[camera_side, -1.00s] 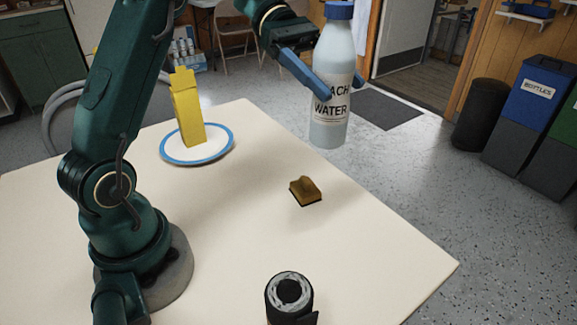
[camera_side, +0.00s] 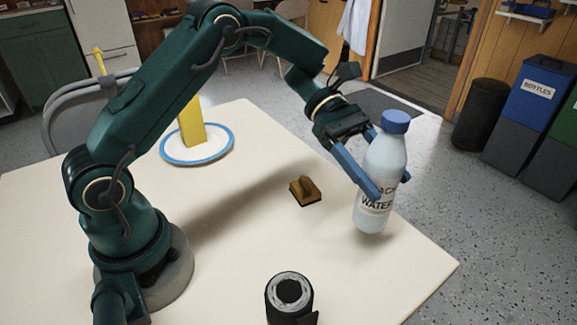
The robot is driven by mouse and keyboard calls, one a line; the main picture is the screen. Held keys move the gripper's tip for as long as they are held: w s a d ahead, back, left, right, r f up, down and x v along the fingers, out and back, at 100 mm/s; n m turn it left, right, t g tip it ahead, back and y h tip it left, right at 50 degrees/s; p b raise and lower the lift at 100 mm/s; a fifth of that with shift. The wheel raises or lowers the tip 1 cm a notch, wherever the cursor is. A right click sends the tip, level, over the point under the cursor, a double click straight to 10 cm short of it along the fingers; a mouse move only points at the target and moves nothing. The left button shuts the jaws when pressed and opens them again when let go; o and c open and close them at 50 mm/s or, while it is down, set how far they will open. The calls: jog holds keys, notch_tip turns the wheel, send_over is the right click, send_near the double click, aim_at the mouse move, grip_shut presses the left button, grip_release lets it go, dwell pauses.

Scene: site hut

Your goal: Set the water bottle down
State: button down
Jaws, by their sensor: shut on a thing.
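The water bottle (camera_side: 384,165) is pale and translucent with a blue cap and a label reading "WATER", partly covered by a finger. My gripper (camera_side: 376,186) has blue fingers, shut on the bottle's middle from both sides. The bottle is nearly upright, leaning slightly, over the right part of the cream table (camera_side: 300,250). Its base is near the tabletop; I cannot tell whether it touches.
A brown block-like brush (camera_side: 306,191) lies left of the bottle. A dark cylinder with a light ring on top (camera_side: 289,298) stands at the front. A yellow carton (camera_side: 192,124) stands on a blue-rimmed plate (camera_side: 228,146) at the back left. The table's right edge is close to the bottle.

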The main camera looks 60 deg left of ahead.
aim_at(388, 211)
jog(key=shift+d+f, duration=0.35)
jog(key=shift+d, duration=0.2)
jog(key=shift+f, duration=1.9)
jog(key=shift+f, duration=0.1)
grip_release()
jog(key=shift+f, duration=0.1)
